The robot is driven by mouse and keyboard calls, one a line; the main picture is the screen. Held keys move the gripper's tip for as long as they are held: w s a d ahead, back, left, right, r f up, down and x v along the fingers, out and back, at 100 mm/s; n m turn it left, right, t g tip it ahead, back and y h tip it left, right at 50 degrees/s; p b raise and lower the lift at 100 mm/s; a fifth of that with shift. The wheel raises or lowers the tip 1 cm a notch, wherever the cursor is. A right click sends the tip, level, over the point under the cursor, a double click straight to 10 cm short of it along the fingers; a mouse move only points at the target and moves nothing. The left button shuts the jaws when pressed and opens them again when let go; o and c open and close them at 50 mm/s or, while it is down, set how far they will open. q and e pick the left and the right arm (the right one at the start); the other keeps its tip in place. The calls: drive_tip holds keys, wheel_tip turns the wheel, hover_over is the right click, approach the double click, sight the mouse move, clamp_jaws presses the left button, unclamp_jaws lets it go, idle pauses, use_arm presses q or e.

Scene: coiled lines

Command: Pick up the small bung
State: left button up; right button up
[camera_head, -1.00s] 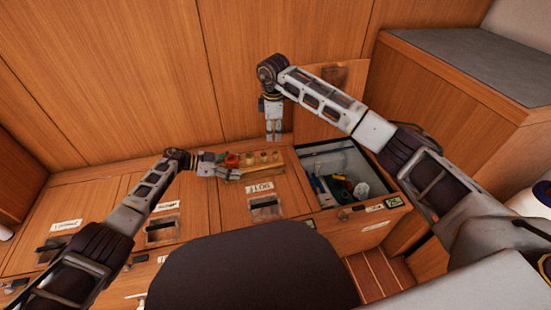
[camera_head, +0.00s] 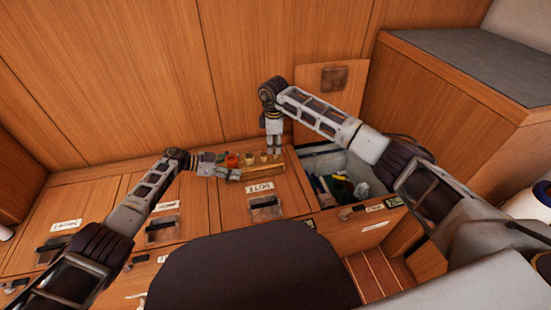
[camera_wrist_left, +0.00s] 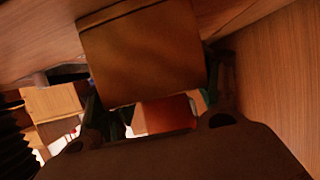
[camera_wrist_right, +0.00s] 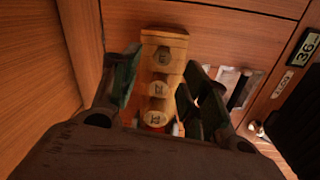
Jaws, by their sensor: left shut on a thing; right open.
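A wooden rack (camera_head: 258,174) holds a row of pale bungs on the shelf top. In the right wrist view three round bung tops with dark marks show: one at the far end (camera_wrist_right: 164,55), a middle one (camera_wrist_right: 158,89) and a near one (camera_wrist_right: 155,118). The marks are too blurred to tell which is the small bung. My left gripper (camera_head: 231,173) is shut on the rack's left end; the rack's wood (camera_wrist_left: 140,55) fills much of the left wrist view. My right gripper (camera_head: 274,152) is open, pointing down over the rack's right end, with no bung clearly between its fingers.
A red thing (camera_head: 232,160) sits at the rack's left end. An open compartment (camera_head: 340,165) with several tools and a green thing lies to the right. A raised lid (camera_head: 333,85) stands behind it. Wooden wall panels rise close behind the rack.

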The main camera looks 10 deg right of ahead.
sight(275, 159)
idle(0.3)
drive_tip(key=shift+w+d+f, duration=0.1)
drive_tip(key=shift+d+f, duration=0.1)
drive_tip(key=shift+f, duration=1.1)
drive_tip(key=shift+d+f, duration=0.15)
drive_tip(key=shift+f, duration=1.15)
drive_tip(key=c, duration=0.8)
